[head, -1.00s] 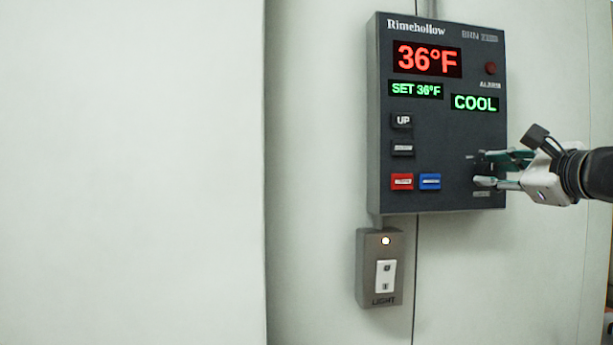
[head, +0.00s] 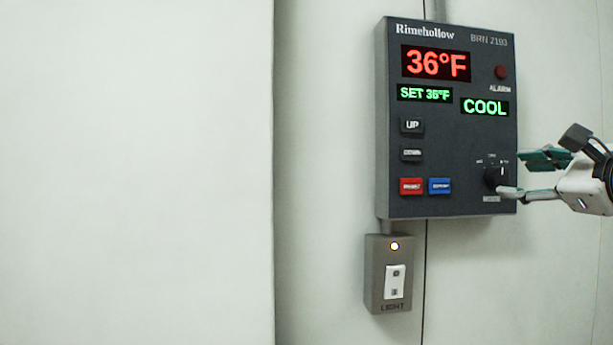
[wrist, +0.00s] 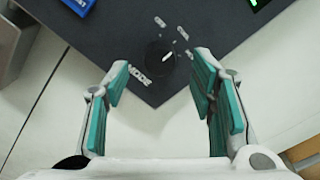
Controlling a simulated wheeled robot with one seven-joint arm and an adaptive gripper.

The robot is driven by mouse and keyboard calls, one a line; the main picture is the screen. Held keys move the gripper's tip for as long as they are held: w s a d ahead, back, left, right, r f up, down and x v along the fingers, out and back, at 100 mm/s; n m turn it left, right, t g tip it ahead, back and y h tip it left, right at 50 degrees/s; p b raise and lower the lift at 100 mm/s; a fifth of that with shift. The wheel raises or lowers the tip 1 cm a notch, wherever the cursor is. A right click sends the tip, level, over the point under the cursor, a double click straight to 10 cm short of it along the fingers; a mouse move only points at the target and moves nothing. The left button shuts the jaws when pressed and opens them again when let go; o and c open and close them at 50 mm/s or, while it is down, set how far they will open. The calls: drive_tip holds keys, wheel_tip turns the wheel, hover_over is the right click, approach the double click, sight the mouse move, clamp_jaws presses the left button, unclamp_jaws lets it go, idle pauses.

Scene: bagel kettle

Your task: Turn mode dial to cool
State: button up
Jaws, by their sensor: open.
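The mode dial (head: 494,177) is a round black knob at the lower right of the dark control panel (head: 450,200). In the wrist view the dial (wrist: 159,53) has a white pointer mark and lies ahead, between the lines of the two fingers. The green display (head: 485,107) on the panel reads COOL. My gripper (head: 520,175) is open and empty at the panel's right side. In the wrist view my gripper (wrist: 160,85) has its teal-padded fingers spread wide, with the dial beyond their tips and not between the pads.
The panel also carries UP (head: 412,125) and DOWN (head: 412,154) buttons, a red button (head: 411,186), a blue button (head: 440,186) and a red 36°F display (head: 436,64). A grey light switch box (head: 374,275) is below. The wall to the left is bare.

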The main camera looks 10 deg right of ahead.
drive_tip(key=s, duration=0.8)
drive_tip(key=shift+d, duration=0.15)
drive_tip(key=s+a+f+n+g+y+p, duration=0.2)
drive_tip(key=a+f+n+g, duration=0.2)
drive_tip(key=a+f+n, duration=0.45)
drive_tip(key=s+a+f+n+g+y+p, duration=0.25)
drive_tip(key=a+f+n+g, duration=0.25)
drive_tip(key=a, duration=0.7)
drive_tip(key=s+a+f+n+g+h+p, duration=0.1)
drive_tip(key=s+f+n+g+h, duration=0.3)
drive_tip(key=s+f+n, duration=0.5)
drive_tip(key=s+n+h+p, duration=0.1)
drive_tip(key=s+n, duration=0.2)
drive_tip(key=n, duration=0.1)
drive_tip(key=shift+s+g, duration=0.3)
drive_tip(key=shift+g, duration=0.1)
drive_tip(key=shift+a+f, duration=0.1)
